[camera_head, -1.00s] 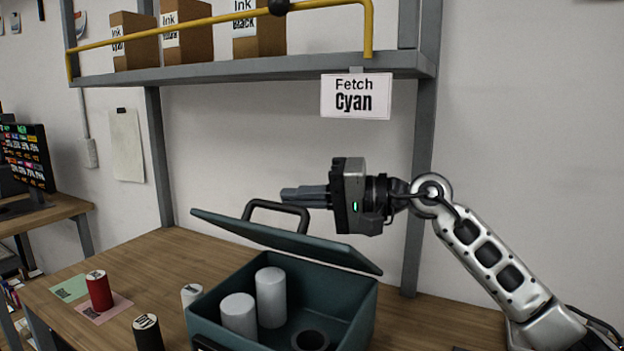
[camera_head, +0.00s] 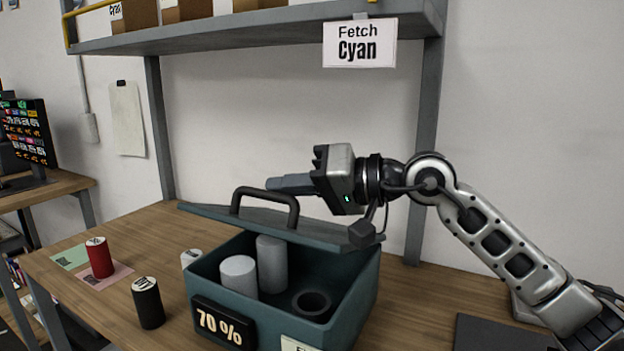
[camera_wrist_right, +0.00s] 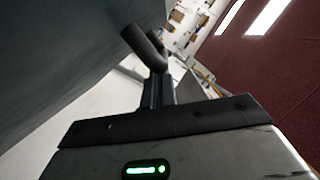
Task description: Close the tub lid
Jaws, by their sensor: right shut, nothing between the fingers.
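The teal tub (camera_head: 345,307) stands on the wooden table with its front plate reading 70%. Its lid (camera_head: 310,229), with a black handle (camera_head: 266,197), is tilted partly open over the back of the tub. Two pale cylinders (camera_head: 271,262) and a dark ring-like hollow (camera_head: 311,303) show inside. My right gripper (camera_head: 272,183) is shut and empty, its fingers pointing left just above and behind the handle; contact with the lid is unclear. In the right wrist view, the shut fingers (camera_wrist_right: 158,88) show near the dark handle (camera_wrist_right: 145,47). My left gripper is not in view.
A red cylinder (camera_head: 100,258), a black cylinder (camera_head: 148,303) and a white-topped one (camera_head: 191,258) stand left of the tub. A shelf (camera_head: 260,40) with boxes and a "Fetch Cyan" sign (camera_head: 359,43) hangs above. A dark flat panel (camera_head: 495,334) lies at the right.

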